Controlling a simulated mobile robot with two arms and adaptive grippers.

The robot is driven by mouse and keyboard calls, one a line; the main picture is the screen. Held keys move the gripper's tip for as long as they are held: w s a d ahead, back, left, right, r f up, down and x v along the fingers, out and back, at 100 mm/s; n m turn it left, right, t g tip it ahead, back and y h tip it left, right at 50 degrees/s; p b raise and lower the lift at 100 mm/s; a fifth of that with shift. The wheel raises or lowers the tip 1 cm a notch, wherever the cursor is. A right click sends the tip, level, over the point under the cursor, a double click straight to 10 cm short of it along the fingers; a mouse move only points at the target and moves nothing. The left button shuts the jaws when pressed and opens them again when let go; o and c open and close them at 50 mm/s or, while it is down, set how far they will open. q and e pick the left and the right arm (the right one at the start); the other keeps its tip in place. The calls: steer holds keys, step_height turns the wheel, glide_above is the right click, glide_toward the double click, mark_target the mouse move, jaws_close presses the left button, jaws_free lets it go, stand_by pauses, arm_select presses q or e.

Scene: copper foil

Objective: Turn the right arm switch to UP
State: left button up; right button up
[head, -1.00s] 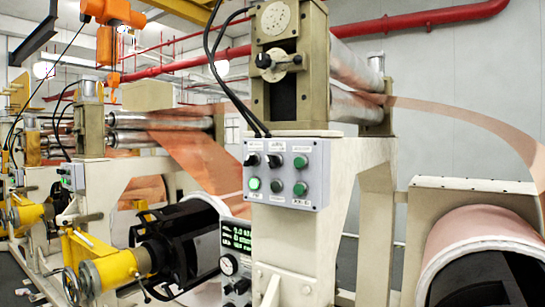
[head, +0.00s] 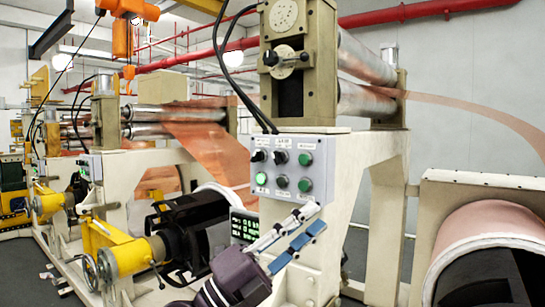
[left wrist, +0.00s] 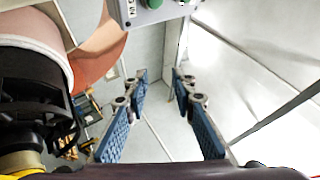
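A grey control box (head: 318,170) is on the front of the cream machine frame. Its top row has a left black rotary switch (head: 258,156), a right black rotary switch (head: 281,157) and a green button (head: 305,159). The labels are too small to read, and I cannot tell which way the switches point. My left gripper (head: 317,217) is just below the box's lower right corner, apart from the switches. In the left wrist view, its blue-padded fingers (left wrist: 160,78) are apart and empty; part of the box (left wrist: 133,14) shows at the top. My right gripper is out of view.
A lit display (head: 244,226) is left of my gripper. Black cables (head: 222,60) hang above the box. A copper roll (head: 490,222) stands at the right, and a yellow-and-black shaft unit (head: 127,255) at the left. The space before the box is open.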

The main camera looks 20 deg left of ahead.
arm_select(q)
step_height(320, 180, up, 3)
steer(key=s+d+m+g+y, duration=0.1)
steer(key=d+m+g, duration=0.1)
steer(key=m+g, duration=0.3)
steer(key=t+y, duration=0.6)
steer(key=y, duration=0.5)
glide_toward(273, 156)
steer(key=w, duration=0.2)
steer(key=shift+n, duration=0.4)
steer(key=p+x, duration=0.1)
steer(key=x, duration=0.1)
steer(key=p+x, duration=0.3)
steer(key=x, duration=0.2)
steer(key=shift+s+d+r+p, duration=0.1)
steer(key=shift+d+r+p, duration=0.05)
steer(key=shift+d+p, duration=0.2)
steer(key=shift+w, duration=0.2)
steer(key=shift+d, duration=0.1)
jaws_close()
